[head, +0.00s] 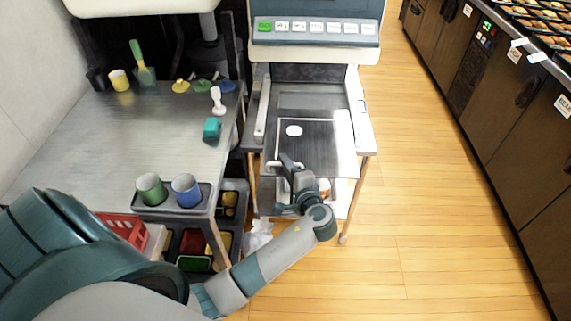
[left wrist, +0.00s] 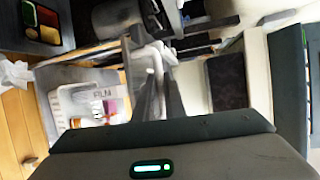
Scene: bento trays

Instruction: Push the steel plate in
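The steel plate (head: 315,145) is a flat shiny sheet with a small white oval on it. It lies in the front of the machine, between two light side rails, and reaches out toward me. A pale handle (head: 276,164) is at its front edge. My left gripper (head: 289,161) is at that handle, its dark fingers overlapping it. In the left wrist view the fingers (left wrist: 158,98) point at a pale bar-like part (left wrist: 150,58); whether they grip it I cannot tell. My right gripper is not in view.
A control panel with a row of buttons (head: 313,27) is above the plate. A steel table (head: 130,120) on the left carries cups and utensils. A white basket (left wrist: 58,112) with bottles shows below the machine. Wooden floor on the right is clear, up to dark cabinets (head: 500,110).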

